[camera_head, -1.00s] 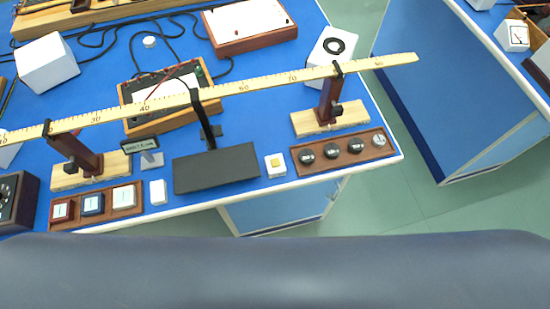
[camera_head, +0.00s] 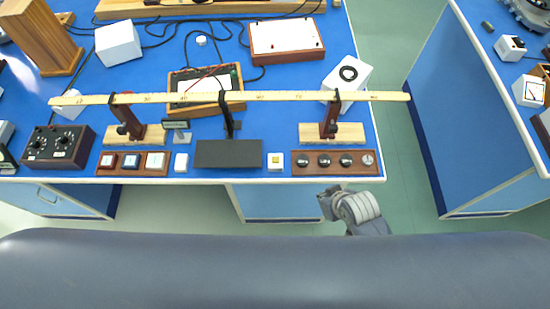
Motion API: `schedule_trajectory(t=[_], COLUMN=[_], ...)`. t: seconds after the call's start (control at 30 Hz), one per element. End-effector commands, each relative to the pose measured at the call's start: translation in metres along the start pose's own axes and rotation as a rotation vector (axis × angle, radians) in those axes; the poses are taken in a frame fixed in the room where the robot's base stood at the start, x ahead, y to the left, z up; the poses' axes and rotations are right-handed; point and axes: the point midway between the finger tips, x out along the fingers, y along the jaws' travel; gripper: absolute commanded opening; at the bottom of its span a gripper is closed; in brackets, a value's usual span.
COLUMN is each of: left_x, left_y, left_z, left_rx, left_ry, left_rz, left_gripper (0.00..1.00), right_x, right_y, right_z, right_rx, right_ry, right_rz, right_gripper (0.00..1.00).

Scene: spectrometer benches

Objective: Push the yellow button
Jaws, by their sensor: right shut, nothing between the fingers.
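The yellow button (camera_head: 276,160) is a small yellowish square on a white block. It sits near the front edge of the blue bench, between a dark grey plate and a wooden strip of dark knobs. My right gripper (camera_head: 328,203) is shut and empty. In the picture it shows below and to the right of the button, past the bench's front edge and apart from the button. Its fingers are small and partly turned away. My left gripper is out of view.
A long wooden ruler (camera_head: 270,97) spans the bench above two wooden stands. The dark grey plate (camera_head: 227,154) is left of the button and the knob strip (camera_head: 333,163) right of it. A second blue bench (camera_head: 470,110) stands at the right, beyond a floor gap.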

Motion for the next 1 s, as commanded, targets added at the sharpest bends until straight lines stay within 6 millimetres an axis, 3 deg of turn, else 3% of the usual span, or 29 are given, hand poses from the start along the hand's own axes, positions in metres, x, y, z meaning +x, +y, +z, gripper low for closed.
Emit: schedule_trajectory(t=[0.03,0.1,0.3,0.5,0.7,1.0], left_x=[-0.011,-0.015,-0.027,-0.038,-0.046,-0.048], left_y=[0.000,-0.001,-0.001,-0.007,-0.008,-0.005], left_z=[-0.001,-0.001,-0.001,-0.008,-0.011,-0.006], left_rx=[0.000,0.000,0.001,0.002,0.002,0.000], left_ry=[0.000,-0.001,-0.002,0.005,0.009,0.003], left_rz=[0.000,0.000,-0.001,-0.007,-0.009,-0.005], left_gripper=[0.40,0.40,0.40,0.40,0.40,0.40], right_x=[-0.021,-0.035,-0.062,-0.087,-0.100,-0.102], right_y=[-0.002,-0.010,-0.041,-0.069,-0.080,-0.083], right_z=[-0.025,-0.054,-0.139,-0.195,-0.216,-0.220], right_rx=[-0.038,-0.104,-0.394,-0.703,-0.914,-1.003], right_ry=[0.036,0.084,0.252,0.379,0.433,0.449], right_rz=[-0.005,-0.017,-0.050,-0.060,-0.053,-0.051], right_gripper=[0.00,0.00,0.00,0.00,0.00,0.00])
